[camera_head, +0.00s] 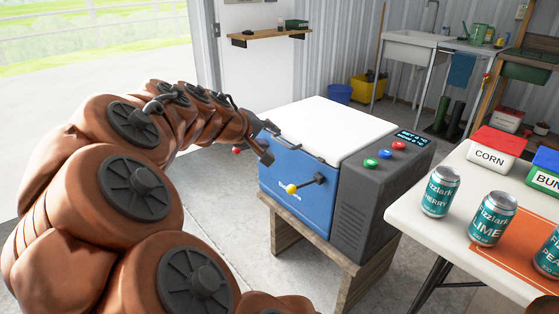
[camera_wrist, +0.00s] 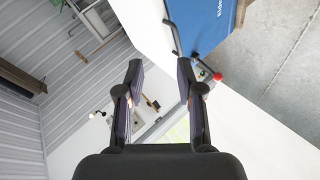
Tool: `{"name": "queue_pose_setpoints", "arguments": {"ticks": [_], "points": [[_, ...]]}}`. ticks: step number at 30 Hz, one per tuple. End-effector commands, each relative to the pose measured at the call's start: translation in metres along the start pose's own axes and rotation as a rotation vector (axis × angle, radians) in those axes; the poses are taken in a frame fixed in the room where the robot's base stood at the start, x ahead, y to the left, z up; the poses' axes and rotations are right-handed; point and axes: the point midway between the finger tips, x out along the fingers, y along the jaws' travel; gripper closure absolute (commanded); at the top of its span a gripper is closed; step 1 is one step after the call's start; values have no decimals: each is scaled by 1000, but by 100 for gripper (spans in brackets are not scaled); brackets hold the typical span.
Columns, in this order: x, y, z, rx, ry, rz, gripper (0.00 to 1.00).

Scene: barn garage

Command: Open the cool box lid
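The cool box (camera_head: 292,180) has a blue body, a white lid (camera_head: 325,127) and a dark side unit with a small display (camera_head: 411,137). The lid looks shut.
The box stands on a wooden stand (camera_head: 348,290). A white table (camera_head: 420,205) with cans (camera_head: 439,191) and a corn container (camera_head: 495,150) is close on the right. A sink (camera_head: 411,45) and blue bucket (camera_head: 339,93) are at the back. Floor is clear in front of the box.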

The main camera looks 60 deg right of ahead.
Motion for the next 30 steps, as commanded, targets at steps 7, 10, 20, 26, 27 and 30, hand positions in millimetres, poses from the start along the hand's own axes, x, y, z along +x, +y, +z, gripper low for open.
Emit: {"name": "queue_pose_setpoints", "arguments": {"ticks": [7, 10, 20, 26, 27, 30], "points": [[78, -15, -23, -111, 71, 192, 63], [108, -26, -32, -174, 96, 250, 63], [179, -66, -57, -354, 167, 346, 63], [192, -73, -62, -387, 181, 355, 63], [193, -72, -63, -388, 182, 355, 63], [199, -70, -64, -387, 181, 355, 63]]}}
